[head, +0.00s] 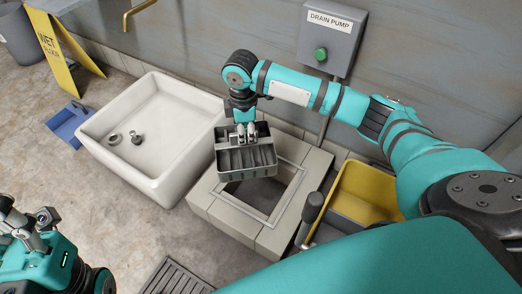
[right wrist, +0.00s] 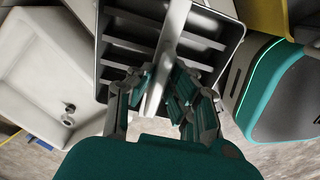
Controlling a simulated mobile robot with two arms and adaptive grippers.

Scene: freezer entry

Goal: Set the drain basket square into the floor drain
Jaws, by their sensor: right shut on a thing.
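The drain basket (head: 246,162) is a grey metal box with parallel bars inside. My right gripper (head: 247,138) is shut on its middle bar and holds it above the far left part of the floor drain. In the right wrist view the basket (right wrist: 118,48) fills the upper middle, with the fingers of the gripper (right wrist: 163,95) around the bar. The floor drain (head: 288,185) is a square opening with a pale frame in a raised tiled block. The basket hides the drain's far left edge. My left gripper (head: 22,225) is at the lower left, away from the drain; its fingers are partly cut off.
A white sink (head: 105,125) stands left of the drain block, with loose small metal parts in it. A yellow bin (head: 370,190) stands to the right. A drain pump box (head: 331,35) is on the wall. A floor grate (head: 172,278) lies in front. A yellow wet-floor sign (head: 52,52) stands far left.

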